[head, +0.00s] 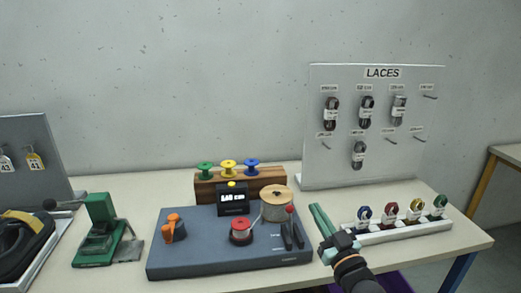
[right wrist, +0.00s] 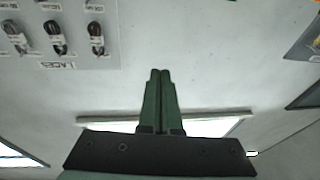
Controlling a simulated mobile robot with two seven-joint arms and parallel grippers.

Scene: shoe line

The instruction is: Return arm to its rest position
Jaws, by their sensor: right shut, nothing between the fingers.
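In the right wrist view the two closed fingertips (right wrist: 160,72) point at the wall, with the lace board at the upper left. My left gripper is not in view.
The grey station base (head: 190,262) holds an orange part, a red spool and a display. The LACES board (head: 320,170) stands behind. A green press (head: 95,245) stands at left.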

